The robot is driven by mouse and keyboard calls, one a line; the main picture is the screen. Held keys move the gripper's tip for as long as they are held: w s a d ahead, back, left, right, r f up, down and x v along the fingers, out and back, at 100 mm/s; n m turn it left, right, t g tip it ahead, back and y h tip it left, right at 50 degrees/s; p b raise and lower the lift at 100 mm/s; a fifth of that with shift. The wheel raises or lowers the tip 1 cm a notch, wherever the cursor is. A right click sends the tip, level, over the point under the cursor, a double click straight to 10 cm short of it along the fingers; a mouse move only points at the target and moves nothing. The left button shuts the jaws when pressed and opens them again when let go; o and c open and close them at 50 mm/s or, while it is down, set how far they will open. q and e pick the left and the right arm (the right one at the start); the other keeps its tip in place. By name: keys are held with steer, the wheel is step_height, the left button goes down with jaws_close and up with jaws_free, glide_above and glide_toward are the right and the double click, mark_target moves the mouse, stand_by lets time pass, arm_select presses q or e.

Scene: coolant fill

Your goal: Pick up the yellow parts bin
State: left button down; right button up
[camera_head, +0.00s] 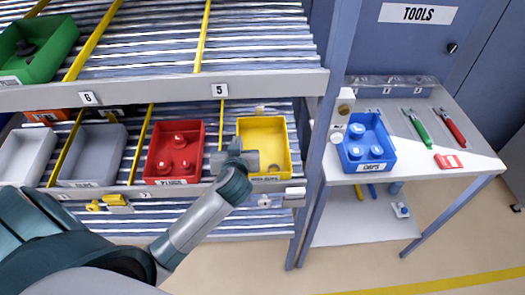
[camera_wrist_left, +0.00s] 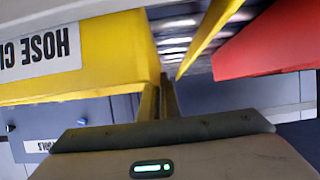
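The yellow parts bin (camera_head: 280,130) sits on the middle shelf at the right end of its row, with small dark parts inside and a label on its front. In the left wrist view, the yellow bin (camera_wrist_left: 110,85) fills the upper left, its "HOSE CL…" label upside down. My left gripper (camera_head: 250,160) is at the bin's front left part and covers some of it. In the left wrist view, the left gripper's fingers (camera_wrist_left: 162,95) are close together beside the bin's edge. I cannot tell whether the bin's wall is between them. My right gripper is not in view.
A red bin (camera_head: 195,133) stands left of the yellow one, past a yellow divider (camera_head: 222,125). A shelf edge (camera_head: 160,90) runs above, and a post (camera_head: 325,130) stands at right. A side table (camera_head: 460,172) holds a blue bin (camera_head: 385,135) and tools.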

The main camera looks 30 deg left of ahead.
arm_select(q)
steer(key=shift+r, duration=0.15)
steer(key=shift+r, duration=0.6)
step_height(320, 180, up, 9)
steer(key=shift+f+b, duration=0.2)
steer(key=shift+b, duration=0.7)
steer(key=shift+f, duration=0.1)
